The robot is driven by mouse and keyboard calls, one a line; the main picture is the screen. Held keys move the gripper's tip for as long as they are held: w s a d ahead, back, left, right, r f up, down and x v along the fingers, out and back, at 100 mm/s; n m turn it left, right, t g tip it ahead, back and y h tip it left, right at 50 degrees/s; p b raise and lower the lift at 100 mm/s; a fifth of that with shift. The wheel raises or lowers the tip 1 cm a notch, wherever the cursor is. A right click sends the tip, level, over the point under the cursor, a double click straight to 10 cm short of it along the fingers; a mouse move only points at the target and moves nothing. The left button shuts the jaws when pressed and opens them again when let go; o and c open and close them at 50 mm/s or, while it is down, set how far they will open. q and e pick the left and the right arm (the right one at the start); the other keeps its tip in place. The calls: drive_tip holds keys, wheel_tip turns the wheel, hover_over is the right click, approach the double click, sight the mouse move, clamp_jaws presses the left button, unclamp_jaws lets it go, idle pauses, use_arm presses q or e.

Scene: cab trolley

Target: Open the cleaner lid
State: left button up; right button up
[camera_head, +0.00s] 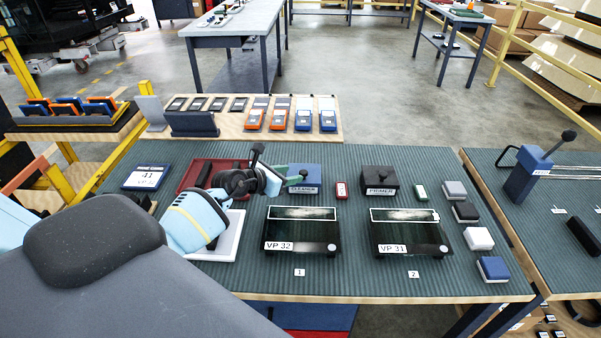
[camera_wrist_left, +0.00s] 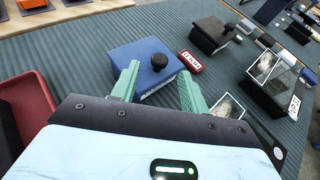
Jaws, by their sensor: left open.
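The cleaner box (camera_head: 305,178) is blue with a label on its front, and it stands at the back of the ribbed table. In the left wrist view its blue lid (camera_wrist_left: 140,58) lies flat and carries a round black knob (camera_wrist_left: 159,61). My left gripper (camera_head: 298,182) is at the box in the head view. In the left wrist view its green fingers (camera_wrist_left: 158,88) are open and spread at the near edge of the lid, with the knob beyond and between them. No contact with the knob shows. My right gripper is not in view.
A red tag (camera_head: 341,190) lies right of the cleaner box. The black primer box (camera_head: 380,181) stands farther right. The dark units VP 32 (camera_head: 301,231) and VP 31 (camera_head: 410,232) lie in front. A red tray (camera_head: 210,174) is left, partly behind my arm.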

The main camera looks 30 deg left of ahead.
sight(303, 172)
use_arm(q)
drive_tip(key=x, duration=0.3)
drive_tip(key=shift+w+d+f+b, duration=0.1)
drive_tip(key=shift+w+f+b, duration=0.05)
drive_tip(key=shift+f+b, duration=0.15)
drive_tip(key=shift+w+d, duration=0.15)
drive_tip(key=shift+w, duration=0.5)
clamp_jaws()
